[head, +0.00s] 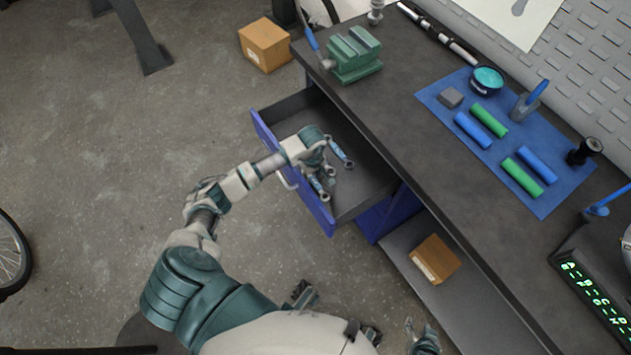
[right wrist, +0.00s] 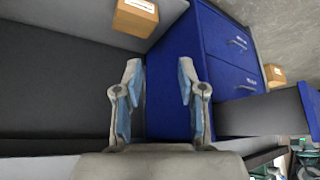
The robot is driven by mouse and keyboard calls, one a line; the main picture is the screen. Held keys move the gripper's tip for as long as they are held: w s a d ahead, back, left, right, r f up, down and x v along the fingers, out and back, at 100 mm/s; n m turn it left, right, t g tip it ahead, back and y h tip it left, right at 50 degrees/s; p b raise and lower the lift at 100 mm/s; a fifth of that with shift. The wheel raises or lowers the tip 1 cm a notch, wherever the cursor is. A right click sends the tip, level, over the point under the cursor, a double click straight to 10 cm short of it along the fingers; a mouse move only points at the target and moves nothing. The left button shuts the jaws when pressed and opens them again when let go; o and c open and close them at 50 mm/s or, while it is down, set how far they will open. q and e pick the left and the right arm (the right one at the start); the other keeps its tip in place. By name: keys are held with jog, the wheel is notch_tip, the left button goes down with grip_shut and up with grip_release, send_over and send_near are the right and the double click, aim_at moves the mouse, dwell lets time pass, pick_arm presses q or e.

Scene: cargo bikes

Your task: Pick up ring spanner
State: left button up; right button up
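My left gripper (head: 331,170) reaches down into the open drawer (head: 365,190) of the workbench in the head view. Its two blue-padded fingers are spread apart. Small grey metal shapes show at and between the fingertips; one could be part of the ring spanner, but they are too small and too covered by the gripper to tell. No hold on anything can be made out. My right gripper (right wrist: 160,80) is open and empty in the right wrist view, in front of the blue cabinet (right wrist: 168,105).
The workbench top (head: 400,130) holds a green vise (head: 355,55) and a blue mat (head: 535,205) with several coloured cylinders. One cardboard box (head: 265,44) stands on the floor, another (head: 435,259) on the lower shelf. The drawer's blue front (head: 313,205) stands under my left forearm.

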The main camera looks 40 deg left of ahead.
aim_at(312, 178)
pick_arm(q)
jog(key=shift+f, duration=0.4)
jog(key=shift+a, duration=0.2)
jog(key=shift+d, duration=0.1)
grip_shut()
pick_arm(e)
jog(key=shift+w+a, duration=0.15)
jog(key=shift+w, duration=0.15)
pick_arm(q)
jog(key=shift+r, duration=0.3)
notch_tip(312, 178, up, 10)
jog(key=p, duration=0.1)
jog(key=shift+f+p, duration=0.25)
jog(key=shift+p, duration=0.15)
pick_arm(e)
jog(key=s+d+g+h, duration=0.1)
jog(key=s+d+g, duration=0.1)
jog(key=s, duration=0.4)
jog(key=shift+s+f+g, duration=0.2)
jog(key=shift+s+g, duration=0.2)
jog(key=shift+g, duration=0.3)
